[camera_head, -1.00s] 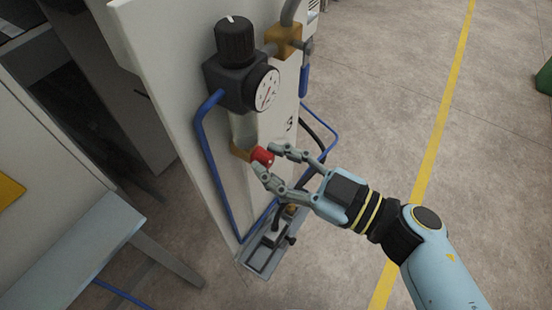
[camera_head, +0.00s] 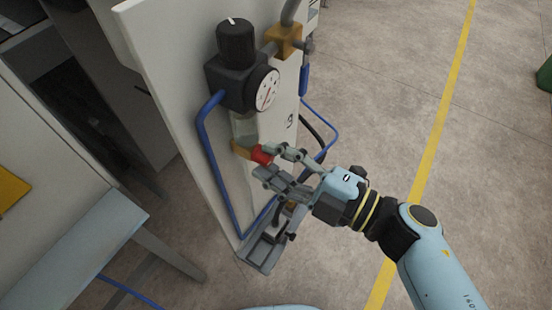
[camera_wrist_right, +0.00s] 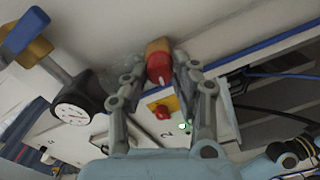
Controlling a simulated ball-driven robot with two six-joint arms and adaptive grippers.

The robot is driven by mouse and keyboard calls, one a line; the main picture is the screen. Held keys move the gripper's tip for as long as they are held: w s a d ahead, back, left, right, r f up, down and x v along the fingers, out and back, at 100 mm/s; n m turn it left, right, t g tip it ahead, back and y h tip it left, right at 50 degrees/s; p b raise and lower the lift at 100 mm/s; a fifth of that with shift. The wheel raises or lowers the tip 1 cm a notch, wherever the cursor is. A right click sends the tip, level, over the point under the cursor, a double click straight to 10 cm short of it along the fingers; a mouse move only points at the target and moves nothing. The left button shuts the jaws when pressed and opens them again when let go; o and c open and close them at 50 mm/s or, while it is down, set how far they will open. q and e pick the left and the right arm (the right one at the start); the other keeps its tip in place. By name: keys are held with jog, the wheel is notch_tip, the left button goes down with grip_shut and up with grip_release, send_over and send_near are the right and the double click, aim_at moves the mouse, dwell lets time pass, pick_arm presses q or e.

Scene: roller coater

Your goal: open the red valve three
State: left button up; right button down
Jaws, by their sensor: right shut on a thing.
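The red valve knob (camera_head: 261,155) sits on a brass fitting (camera_head: 240,149) below the regulator on the pale panel. A mark like a 3 (camera_head: 290,121) is on the panel to its right. My right gripper (camera_head: 265,162) reaches in from the right, with its fingers around the knob and shut on it. In the right wrist view the red knob (camera_wrist_right: 159,68), with a pale line on its face, lies between the fingertips of my right gripper (camera_wrist_right: 160,62). The fingers partly cover the knob in the head view. My left gripper is not in view.
A black regulator (camera_head: 235,75) with a dial gauge (camera_head: 266,90) stands just above the knob. Blue hoses (camera_head: 213,170) run beside it. A metal bracket (camera_head: 264,250) is below. A grey-blue bench (camera_head: 75,255) is at left. Open floor (camera_head: 390,80) lies to the right.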

jog(key=shift+n, duration=1.3)
jog(key=c, duration=1.1)
grip_release()
jog(key=shift+o, duration=0.2)
jog(key=v, duration=1.2)
jog(key=shift+d+f, duration=0.1)
